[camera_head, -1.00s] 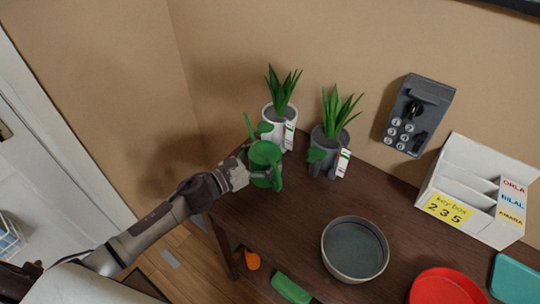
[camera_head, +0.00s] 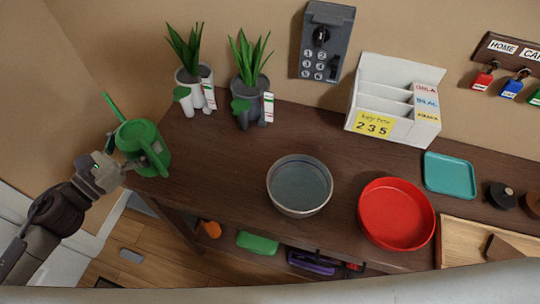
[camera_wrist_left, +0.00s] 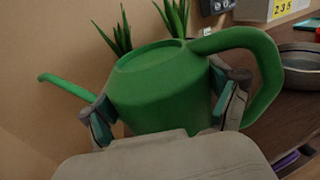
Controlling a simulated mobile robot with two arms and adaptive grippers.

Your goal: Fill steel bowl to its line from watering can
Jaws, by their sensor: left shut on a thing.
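The green watering can (camera_head: 138,140) is at the left end of the dark wooden table. My left gripper (camera_head: 118,168) is shut on its body. In the left wrist view the can (camera_wrist_left: 155,85) sits between the two fingers (camera_wrist_left: 165,112), upright or nearly so, with its spout to the left and handle to the right. I cannot tell whether it touches the table. The steel bowl (camera_head: 300,158) stands on the table to the right, apart from the can. Its inside looks grey-blue; I cannot make out a line or a water level. My right gripper is not in view.
Two potted plants (camera_head: 188,85) (camera_head: 252,92) stand behind the can. A red round tray (camera_head: 396,238) lies right of the bowl. A white letter holder (camera_head: 362,95), teal tray (camera_head: 450,173) and wooden tray (camera_head: 452,232) are further right. Bare table lies between can and bowl.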

